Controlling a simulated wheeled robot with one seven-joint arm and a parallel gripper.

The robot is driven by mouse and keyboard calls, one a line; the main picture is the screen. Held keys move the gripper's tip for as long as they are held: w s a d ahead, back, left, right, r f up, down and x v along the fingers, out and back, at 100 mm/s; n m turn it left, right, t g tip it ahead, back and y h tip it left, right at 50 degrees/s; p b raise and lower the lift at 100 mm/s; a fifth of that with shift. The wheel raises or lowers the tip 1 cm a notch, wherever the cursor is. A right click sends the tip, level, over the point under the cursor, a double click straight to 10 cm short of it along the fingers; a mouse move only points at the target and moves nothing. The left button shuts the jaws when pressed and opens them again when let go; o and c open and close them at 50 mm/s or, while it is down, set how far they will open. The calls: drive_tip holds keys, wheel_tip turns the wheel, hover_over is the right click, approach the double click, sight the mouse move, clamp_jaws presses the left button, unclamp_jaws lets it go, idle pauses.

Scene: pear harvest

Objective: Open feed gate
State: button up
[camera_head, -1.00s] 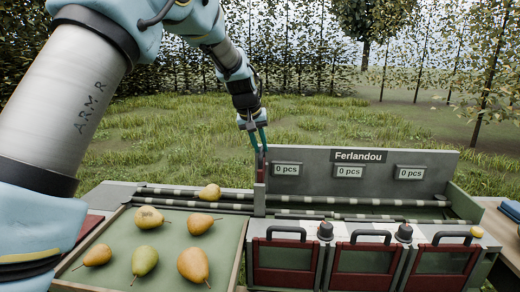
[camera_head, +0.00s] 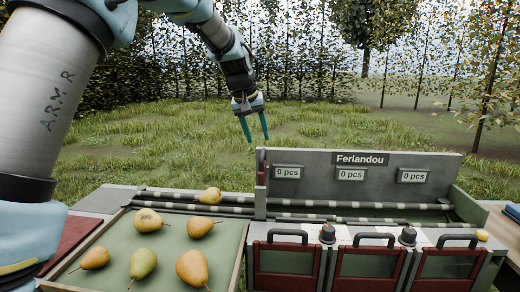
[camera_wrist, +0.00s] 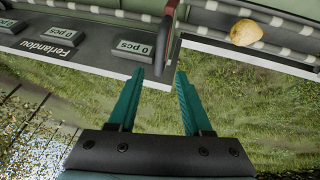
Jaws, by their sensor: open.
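The feed gate appears to be the narrow upright red-edged plate (camera_head: 261,171) at the left end of the sorting machine (camera_head: 308,160). Its red edge (camera_wrist: 169,28) also shows at the top middle of the wrist view. My gripper (camera_head: 256,138) is open and empty, above and behind the plate, clear of it. In the wrist view its teal fingers (camera_wrist: 152,74) are spread, with grass between them. One yellow pear (camera_head: 209,196) lies on the rollers left of the plate and shows in the wrist view (camera_wrist: 243,32). Whether the gate is open cannot be told.
A green tray (camera_head: 171,273) with several pears stands at the front left. Three red-framed bins (camera_head: 288,259) with black handles line the machine's front. Its back panel (camera_head: 410,159) carries displays reading 0 pcs. Free air lies above the grass behind.

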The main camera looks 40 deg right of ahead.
drive_tip(key=b+v, duration=0.1)
drive_tip(key=v, duration=0.4)
idle(0.4)
drive_tip(key=w+a+f+n+y, duration=0.1)
drive_tip(key=w+a+f, duration=0.15)
drive_tip(key=a, duration=0.55)
drive_tip(key=w+a+f+n+y, duration=0.1)
drive_tip(key=a+f, duration=0.3)
drive_tip(key=a, duration=0.4)
drive_tip(key=w+a+f+n, duration=0.1)
drive_tip(key=a+f, duration=0.2)
drive_tip(key=a, duration=0.5)
drive_tip(key=s+a+f+n, duration=0.1)
drive_tip(key=s+a+f, duration=0.2)
drive_tip(key=a, duration=0.4)
drive_tip(key=s+a+f+n+y, duration=0.1)
drive_tip(key=s+a+f, duration=0.2)
drive_tip(key=s+a, duration=0.2)
drive_tip(key=s+a+f+n+y, duration=0.1)
drive_tip(key=s+a+f, duration=0.3)
drive_tip(key=a, duration=0.7)
drive_tip(key=shift+s+g, duration=0.3)
drive_tip(key=shift+s, duration=0.3)
